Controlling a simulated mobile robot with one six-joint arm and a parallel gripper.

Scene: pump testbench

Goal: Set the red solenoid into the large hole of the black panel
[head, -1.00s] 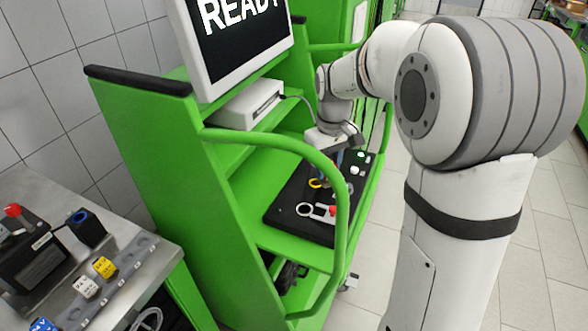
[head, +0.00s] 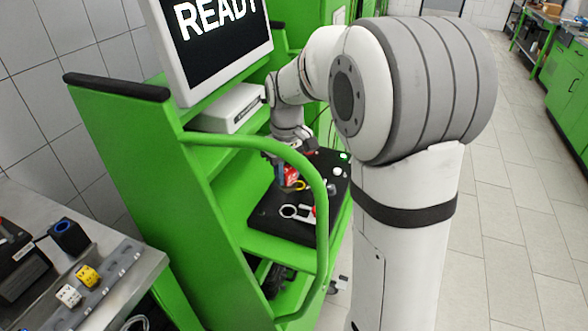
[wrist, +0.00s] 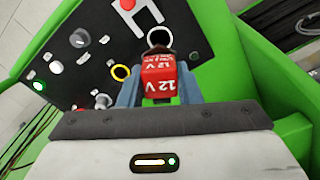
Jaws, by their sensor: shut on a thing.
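The red solenoid (wrist: 165,78), marked "12 V", is between the two fingers of my gripper (wrist: 160,92) in the wrist view. My gripper is shut on it. The black panel (wrist: 95,50) lies beyond and below it. A large dark hole with a pale ring (wrist: 160,37) shows just past the solenoid's far end; the solenoid hides part of its near side. In the head view the red solenoid (head: 291,177) hangs from my gripper (head: 286,168) over the back left part of the black panel (head: 272,220), behind the white ring. I cannot tell its exact height.
A yellow ring (wrist: 121,72), knobs and a lit green button (wrist: 56,67) sit on the panel. A green cart rail (head: 318,215) curves in front of the panel. A screen (head: 215,40) stands behind left, and a metal bench (head: 150,265) is at lower left.

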